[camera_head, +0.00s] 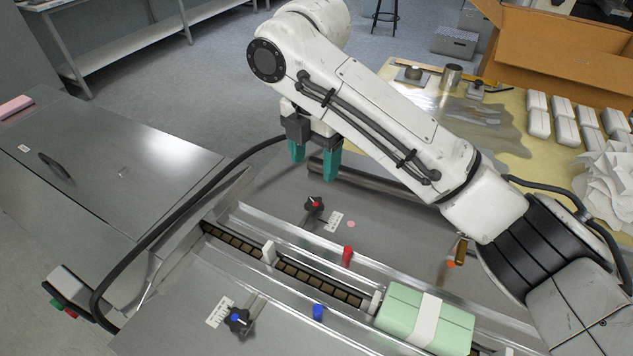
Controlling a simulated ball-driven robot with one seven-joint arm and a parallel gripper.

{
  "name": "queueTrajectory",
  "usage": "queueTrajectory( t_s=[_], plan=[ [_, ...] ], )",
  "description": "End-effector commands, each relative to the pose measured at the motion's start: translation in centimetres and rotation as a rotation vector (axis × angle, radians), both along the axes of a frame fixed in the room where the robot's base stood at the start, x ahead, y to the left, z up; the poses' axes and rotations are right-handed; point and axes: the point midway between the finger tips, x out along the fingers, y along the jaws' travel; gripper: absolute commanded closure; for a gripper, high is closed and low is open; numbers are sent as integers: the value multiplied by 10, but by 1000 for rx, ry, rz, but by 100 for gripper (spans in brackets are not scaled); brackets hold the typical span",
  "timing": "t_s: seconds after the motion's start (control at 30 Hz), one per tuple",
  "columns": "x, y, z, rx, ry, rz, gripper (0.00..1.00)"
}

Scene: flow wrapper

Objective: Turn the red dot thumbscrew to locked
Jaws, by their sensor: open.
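The red dot thumbscrew (314,204) is a black knob with a red top on the steel deck, behind the conveyor channel. A small white label plate (333,221) with marks lies just right of it. The markings are too small to read, so I cannot tell its setting. My gripper (314,165) has teal fingers, pointing down. It is open and empty, above and a little behind the thumbscrew, apart from it. A second knob with a blue top (238,318) sits at the front, beside its own scale plate (220,311).
A chain conveyor (290,270) runs between metal guide rails, with a red post (347,256) and a blue post (318,312) beside it. A green package (400,310) lies at the right. A dark roller (345,172) lies behind the fingers. A black cable (150,240) arcs at left.

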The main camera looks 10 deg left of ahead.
Motion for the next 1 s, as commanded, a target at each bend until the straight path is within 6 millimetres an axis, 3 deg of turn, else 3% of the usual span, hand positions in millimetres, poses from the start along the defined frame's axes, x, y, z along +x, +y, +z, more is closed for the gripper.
queueTrajectory(
  t_s=[0.47, 0.7, 1.0],
  plan=[
    [-1, 0, -81, 1, 3, 0, 35],
    [0, 0, -100, -1, 1, -1, 35],
    [0, 0, -103, 0, 0, -1, 35]
  ],
)
